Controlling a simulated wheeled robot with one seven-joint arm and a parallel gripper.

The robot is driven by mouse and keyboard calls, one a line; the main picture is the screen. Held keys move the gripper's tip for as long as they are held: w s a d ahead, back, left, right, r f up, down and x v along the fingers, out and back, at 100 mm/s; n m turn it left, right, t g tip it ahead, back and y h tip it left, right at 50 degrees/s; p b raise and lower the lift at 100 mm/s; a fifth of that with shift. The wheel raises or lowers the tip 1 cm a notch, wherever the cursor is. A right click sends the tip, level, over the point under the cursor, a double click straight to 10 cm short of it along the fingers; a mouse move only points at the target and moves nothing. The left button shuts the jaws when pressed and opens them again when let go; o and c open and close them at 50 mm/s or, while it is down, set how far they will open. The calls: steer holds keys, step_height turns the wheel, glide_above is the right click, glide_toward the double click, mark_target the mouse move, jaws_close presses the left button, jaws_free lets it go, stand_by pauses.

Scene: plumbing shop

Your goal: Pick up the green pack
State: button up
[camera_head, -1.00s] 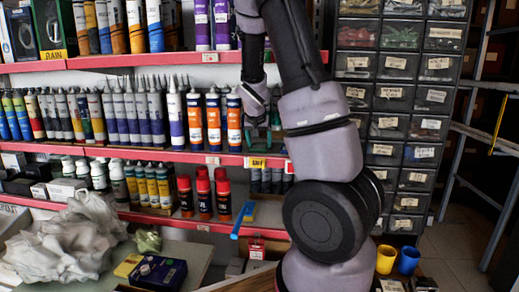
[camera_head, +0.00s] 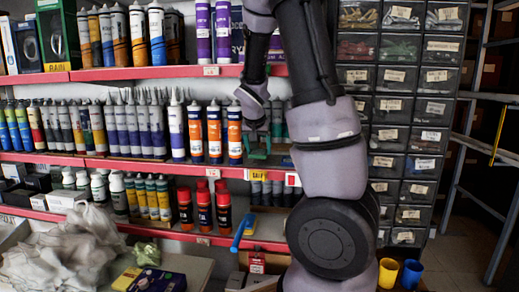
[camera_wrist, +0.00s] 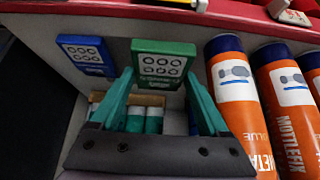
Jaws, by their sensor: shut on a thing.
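The green pack (camera_wrist: 163,58) is a flat box with a pale panel of dark round marks, upright in the wrist view. My gripper (camera_wrist: 158,80) has teal fingers, one at each side of the pack's lower part, and is shut on it. The fingertips partly cover the pack's side edges. In the head view my gripper (camera_head: 258,148) hangs in front of the middle shelf, right of the orange and blue tubes. The pack is too small there to tell from the teal fingers.
A blue pack (camera_wrist: 86,55) is just left of the green one. Orange and blue tubes (camera_wrist: 245,100) stand close on the right. White and teal tubes (camera_wrist: 145,120) show between my fingers. A red shelf edge (camera_head: 200,165) runs below; a drawer cabinet (camera_head: 405,110) stands right.

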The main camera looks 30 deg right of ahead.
steer(key=s+a, duration=0.8)
steer(key=s, duration=0.4)
steer(key=shift+a, duration=0.1)
stand_by(0.6)
